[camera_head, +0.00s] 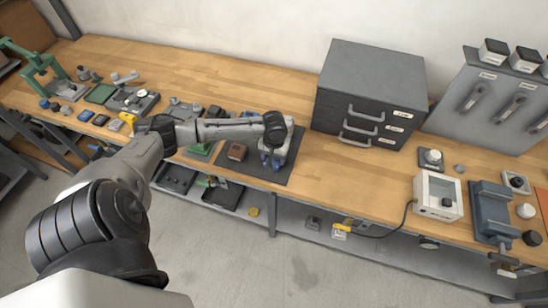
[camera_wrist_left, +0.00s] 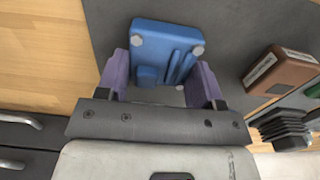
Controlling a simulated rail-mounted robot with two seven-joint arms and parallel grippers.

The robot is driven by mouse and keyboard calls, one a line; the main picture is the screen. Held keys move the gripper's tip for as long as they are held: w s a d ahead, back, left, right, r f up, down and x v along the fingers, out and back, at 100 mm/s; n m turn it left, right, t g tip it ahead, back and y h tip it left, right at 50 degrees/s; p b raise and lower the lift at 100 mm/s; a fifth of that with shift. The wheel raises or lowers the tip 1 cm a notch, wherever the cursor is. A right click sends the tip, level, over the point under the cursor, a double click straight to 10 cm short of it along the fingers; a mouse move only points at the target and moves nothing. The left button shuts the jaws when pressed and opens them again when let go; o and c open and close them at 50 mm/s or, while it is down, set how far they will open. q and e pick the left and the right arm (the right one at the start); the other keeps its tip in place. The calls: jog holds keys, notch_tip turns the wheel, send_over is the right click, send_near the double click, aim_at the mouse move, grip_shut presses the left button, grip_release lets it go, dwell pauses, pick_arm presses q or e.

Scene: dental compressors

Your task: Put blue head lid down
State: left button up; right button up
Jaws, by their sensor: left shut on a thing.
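The blue head lid (camera_wrist_left: 165,45) is in the left wrist view, a blue block-like part with round grey corners and raised ribs. My left gripper (camera_wrist_left: 163,78) has its purple fingers closed on the lid's two sides. In the head view my left gripper (camera_head: 271,161) points down over the right part of the dark mat (camera_head: 240,167). The lid is mostly hidden there by the wrist and fingers. The mat also shows behind the lid in the left wrist view (camera_wrist_left: 225,25). I cannot tell whether the lid touches it. My right gripper is not in view.
A brown block (camera_head: 236,152) sits on the mat, left of the gripper. A dark drawer cabinet (camera_head: 372,95) stands to the right. Parts and trays crowd the left bench. Bare wood (camera_head: 345,180) lies right of the mat.

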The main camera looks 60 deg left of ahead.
pick_arm(q)
jog(key=shift+f, duration=0.25)
jog(key=o, duration=1)
